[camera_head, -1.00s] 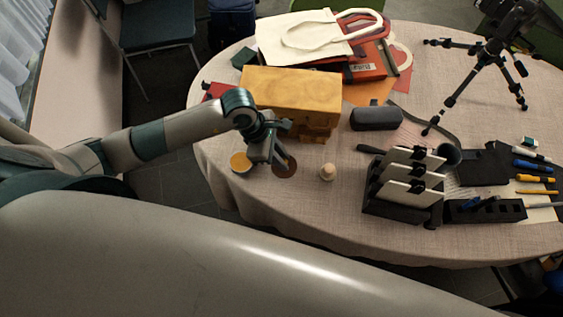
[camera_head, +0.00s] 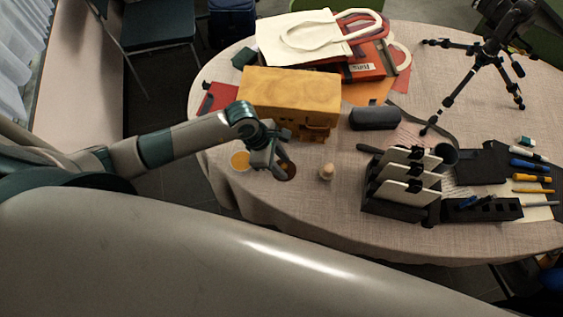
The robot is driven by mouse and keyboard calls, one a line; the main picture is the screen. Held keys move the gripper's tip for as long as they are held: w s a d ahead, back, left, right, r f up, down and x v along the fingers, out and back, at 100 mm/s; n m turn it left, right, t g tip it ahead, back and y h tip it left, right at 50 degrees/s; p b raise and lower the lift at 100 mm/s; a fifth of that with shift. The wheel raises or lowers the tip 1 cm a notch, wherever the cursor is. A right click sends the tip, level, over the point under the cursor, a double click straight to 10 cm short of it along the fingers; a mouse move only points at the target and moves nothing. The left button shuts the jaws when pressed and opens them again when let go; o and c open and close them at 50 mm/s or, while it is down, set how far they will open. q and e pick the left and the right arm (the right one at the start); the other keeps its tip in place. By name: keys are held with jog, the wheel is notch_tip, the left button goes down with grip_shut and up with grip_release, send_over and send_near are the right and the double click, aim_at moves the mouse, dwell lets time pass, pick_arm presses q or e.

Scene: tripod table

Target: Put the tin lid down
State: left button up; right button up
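The tin lid (camera_head: 290,172) is a small brown disc at the near left part of the table. My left gripper (camera_head: 282,170) is at the lid, with its fingers pointing down and closed on the disc's edge. The lid looks tilted and partly covered by the fingers. Whether it touches the cloth is hard to tell. A round yellow-topped tin (camera_head: 240,161) stands just left of the gripper, near the table's edge. My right gripper is not in view.
A yellow wooden box (camera_head: 290,90) stands right behind the gripper. A small pale wooden peg (camera_head: 327,172) is to the right, and a black rack (camera_head: 400,185) with white plates beyond it. Bare tablecloth (camera_head: 300,205) lies in front.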

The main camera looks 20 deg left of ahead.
pick_arm(q)
jog(key=shift+r, duration=0.2)
jog(key=shift+a+r, duration=0.3)
jog(key=shift+r, duration=0.15)
jog(key=w+b+v, duration=0.1)
jog(key=b+v, duration=0.2)
jog(key=v, duration=0.7)
jog(key=shift+s+r, duration=0.45)
jog(key=shift+s, duration=0.05)
jog(key=shift+a, duration=0.1)
